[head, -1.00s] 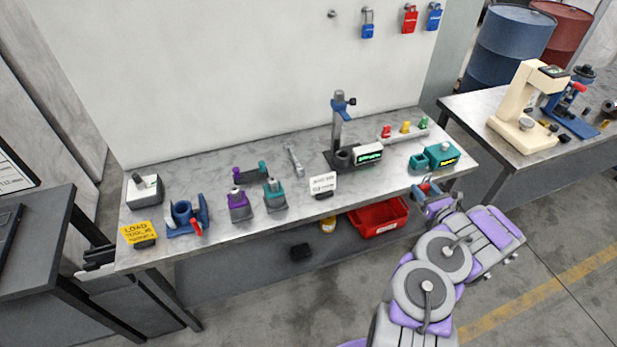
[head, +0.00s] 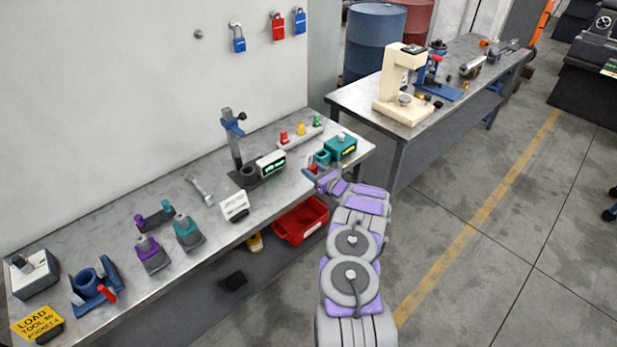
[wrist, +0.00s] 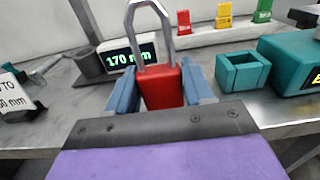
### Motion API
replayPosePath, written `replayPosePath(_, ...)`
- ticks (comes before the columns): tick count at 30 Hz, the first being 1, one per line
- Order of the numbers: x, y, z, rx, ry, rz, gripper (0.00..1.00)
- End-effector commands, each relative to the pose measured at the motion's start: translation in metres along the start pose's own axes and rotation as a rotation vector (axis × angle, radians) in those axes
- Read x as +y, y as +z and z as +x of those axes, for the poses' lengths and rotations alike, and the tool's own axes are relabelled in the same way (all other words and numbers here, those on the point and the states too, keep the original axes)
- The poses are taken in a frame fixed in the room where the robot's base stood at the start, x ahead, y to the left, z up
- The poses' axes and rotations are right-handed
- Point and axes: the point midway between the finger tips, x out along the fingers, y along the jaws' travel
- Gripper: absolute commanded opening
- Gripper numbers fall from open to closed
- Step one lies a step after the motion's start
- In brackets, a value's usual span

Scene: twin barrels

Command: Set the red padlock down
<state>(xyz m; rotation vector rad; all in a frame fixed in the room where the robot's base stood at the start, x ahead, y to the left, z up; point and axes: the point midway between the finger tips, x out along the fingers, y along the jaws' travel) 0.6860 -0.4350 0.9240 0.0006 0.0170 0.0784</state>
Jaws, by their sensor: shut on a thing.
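The red padlock (wrist: 162,88) is upright in the wrist view, its grey shackle pointing up. My gripper (wrist: 161,88) is shut on its body, with one blue finger on each side. In the head view my gripper (head: 314,173) is at the front right edge of the workbench (head: 285,165), in front of the small teal cup (head: 322,157); only a little red of the padlock (head: 313,168) shows there. I cannot tell whether the padlock touches the bench.
A gauge reading 170 mm (wrist: 128,55) stands behind left of the padlock. A teal cup (wrist: 242,72) and teal box (wrist: 295,60) are to the right. A rail with red, yellow and green pieces (head: 300,135) lies behind. A red bin (head: 302,222) sits below.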

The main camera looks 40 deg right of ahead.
Motion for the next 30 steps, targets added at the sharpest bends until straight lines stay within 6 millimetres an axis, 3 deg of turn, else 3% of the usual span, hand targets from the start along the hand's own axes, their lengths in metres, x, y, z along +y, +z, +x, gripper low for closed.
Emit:
replayPosePath(9,0.001,-0.001,0.024,-0.004,0.001,0.001,0.24)
replayPosePath(15,-0.001,-0.033,0.021,-0.002,0.0,0.002,0.24)
replayPosePath(26,0.0,-0.036,0.022,-0.003,-0.001,0.001,0.24)
replayPosePath(27,0.0,-0.037,0.022,-0.002,-0.001,0.002,0.52)
replayPosePath(30,0.0,-0.037,0.022,-0.002,-0.001,0.002,0.62)
